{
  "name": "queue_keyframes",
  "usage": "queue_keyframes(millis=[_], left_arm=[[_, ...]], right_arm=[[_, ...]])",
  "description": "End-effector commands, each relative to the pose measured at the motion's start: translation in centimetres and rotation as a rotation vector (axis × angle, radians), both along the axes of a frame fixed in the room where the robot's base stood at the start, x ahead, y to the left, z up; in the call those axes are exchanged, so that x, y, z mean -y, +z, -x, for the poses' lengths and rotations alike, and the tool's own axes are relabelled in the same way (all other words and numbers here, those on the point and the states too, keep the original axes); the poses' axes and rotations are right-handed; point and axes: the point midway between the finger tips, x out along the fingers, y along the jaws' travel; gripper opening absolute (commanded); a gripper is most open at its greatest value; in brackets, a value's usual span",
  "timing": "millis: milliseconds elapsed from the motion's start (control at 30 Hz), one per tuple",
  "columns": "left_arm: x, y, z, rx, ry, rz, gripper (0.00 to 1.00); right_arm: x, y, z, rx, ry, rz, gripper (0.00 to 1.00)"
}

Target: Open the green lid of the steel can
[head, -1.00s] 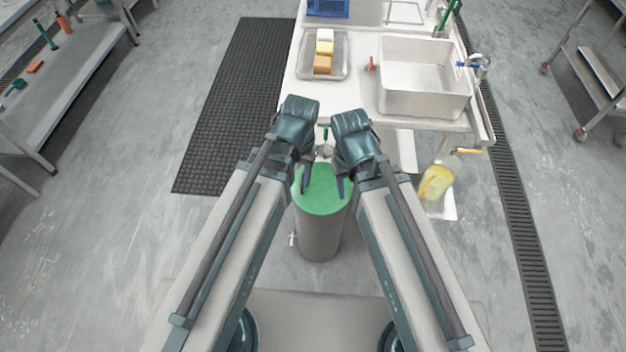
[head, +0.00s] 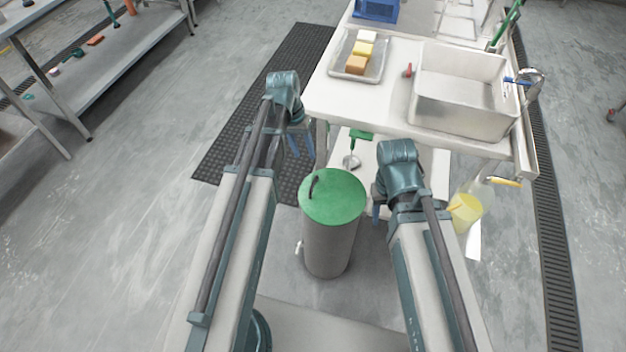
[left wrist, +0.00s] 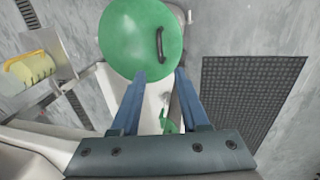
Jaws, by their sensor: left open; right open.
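The steel can (head: 329,246) stands upright on the floor between my two arms in the head view. Its round green lid (head: 338,198) lies on top and has a dark handle (head: 314,186) near its left edge. The lid also shows in the left wrist view (left wrist: 125,40), beyond the fingertips, with the handle at its right. My left gripper (head: 302,155) is open and empty, above and to the far left of the can. It also shows in the left wrist view (left wrist: 160,78). My right gripper (head: 378,212) is open, right of the lid and partly hidden by its wrist.
A white table with a steel sink (head: 460,95) and a tray (head: 345,68) of blocks stands behind the can. A green-handled tool (head: 360,134) is on its lower shelf. A black mat (head: 250,125) lies at left.

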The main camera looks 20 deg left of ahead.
Motion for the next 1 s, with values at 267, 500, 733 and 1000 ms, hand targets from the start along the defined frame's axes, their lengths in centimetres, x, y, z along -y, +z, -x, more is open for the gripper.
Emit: queue_keyframes(millis=[267,500,733,1000], left_arm=[[0.6,-3.6,0.0,0.0,-0.001,0.0,0.45],[1.3,-7.1,0.1,0.0,0.0,-0.001,0.45],[1.9,-10.3,0.1,0.0,-0.001,-0.001,0.45],[2.5,-12.8,0.1,0.0,0.0,-0.001,0.45]], right_arm=[[0.0,-3.6,0.0,0.0,0.0,0.0,0.5],[0.0,-7.1,0.0,0.0,0.0,0.0,0.5],[0.0,-10.3,0.0,0.0,0.0,0.0,0.5],[0.0,-12.8,0.0,0.0,0.0,0.0,0.5]])
